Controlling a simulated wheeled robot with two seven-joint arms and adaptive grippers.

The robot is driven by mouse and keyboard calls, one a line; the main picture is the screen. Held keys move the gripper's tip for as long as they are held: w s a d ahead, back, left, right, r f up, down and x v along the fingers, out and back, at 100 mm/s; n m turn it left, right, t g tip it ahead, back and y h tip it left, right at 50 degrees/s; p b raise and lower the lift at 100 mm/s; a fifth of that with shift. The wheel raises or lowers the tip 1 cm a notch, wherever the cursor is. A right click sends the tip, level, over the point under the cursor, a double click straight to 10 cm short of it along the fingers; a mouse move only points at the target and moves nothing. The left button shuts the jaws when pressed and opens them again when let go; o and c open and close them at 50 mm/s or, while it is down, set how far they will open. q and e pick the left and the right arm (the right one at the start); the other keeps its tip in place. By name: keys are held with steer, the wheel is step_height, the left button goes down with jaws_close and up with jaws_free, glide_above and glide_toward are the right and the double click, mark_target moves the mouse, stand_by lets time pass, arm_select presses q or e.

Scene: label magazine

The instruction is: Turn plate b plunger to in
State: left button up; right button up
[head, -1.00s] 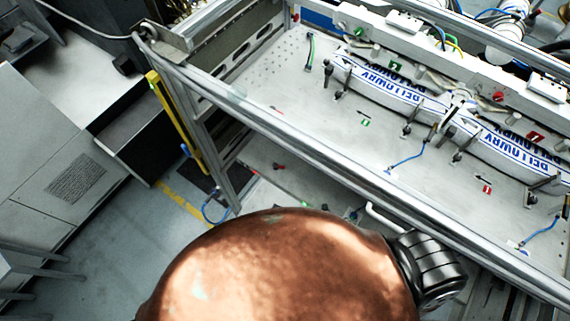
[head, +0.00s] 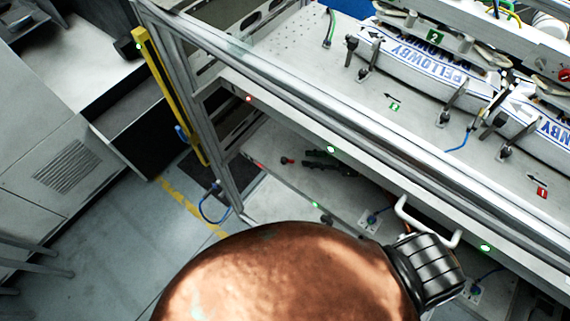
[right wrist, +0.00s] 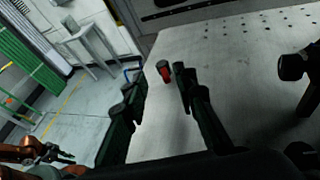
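A small red plunger knob with a dark end (head: 287,160) shows on the lower deck beneath the front rail in the head view. It also shows in the right wrist view (right wrist: 163,72), in line with the space between the fingers. No letter is readable there, so I cannot tell if it belongs to plate b. My right gripper (head: 328,161) is dark and partly shaded, to the right of the knob. In the right wrist view my right gripper (right wrist: 158,98) is open, its dark fingers apart with nothing held. A copper arm with a dark gripper (right wrist: 57,155), apparently my left, is small at lower left.
The upper deck (head: 400,130) carries PELLOWBY label strips (head: 440,75), upright posts and blue cables. A metal front rail (head: 330,110) and a white handle (head: 425,225) stand near my arm. A yellow post (head: 165,90) is at left. Grey floor (head: 100,250) lies open beyond it.

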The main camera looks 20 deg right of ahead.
mark_target(293, 161)
steer(key=shift+w+d+f+n+g+b, duration=0.1)
steer(key=shift+w+f+n+g+b, duration=0.1)
steer(key=shift+f+n+g+b, duration=0.55)
steer(key=shift+t, duration=0.25)
steer(key=p+x, duration=0.1)
steer(key=x, duration=0.6)
steer(key=shift+w+a, duration=0.15)
steer(key=shift+a, duration=0.05)
jaws_close()
